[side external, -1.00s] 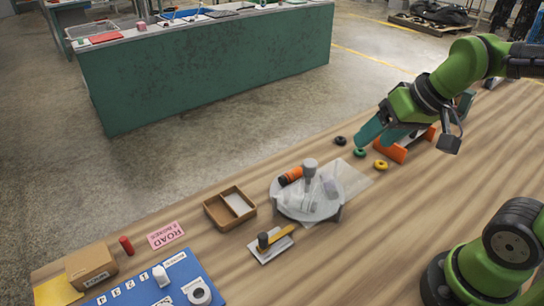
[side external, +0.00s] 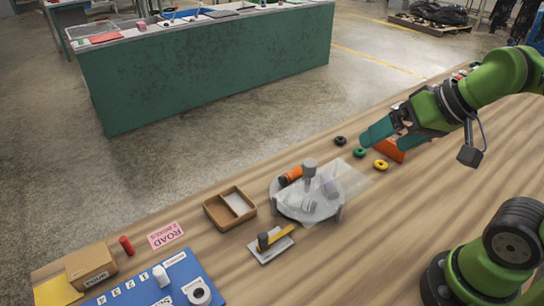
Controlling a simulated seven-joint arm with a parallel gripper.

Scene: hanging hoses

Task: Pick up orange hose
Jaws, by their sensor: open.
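My gripper (side external: 376,136) with teal fingers is open above the far edge of the wooden table. It hangs near an orange stand-like piece (side external: 388,149), which it partly hides. Small rings, perhaps coiled hoses, lie left of and below it: a black ring (side external: 341,140), a green ring (side external: 360,152) and a yellow ring (side external: 380,164). I cannot make out a clear orange hose; the orange piece behind the fingers is too covered to tell. Nothing shows between the fingers.
A round clear-covered turntable (side external: 285,210) with an orange-and-black cylinder (side external: 291,176) stands mid-table. A brown tray (side external: 210,214), a yellow-handled tool (side external: 275,237) and a blue board (side external: 135,290) lie to the left. Bare table (side external: 420,200) lies right of the turntable.

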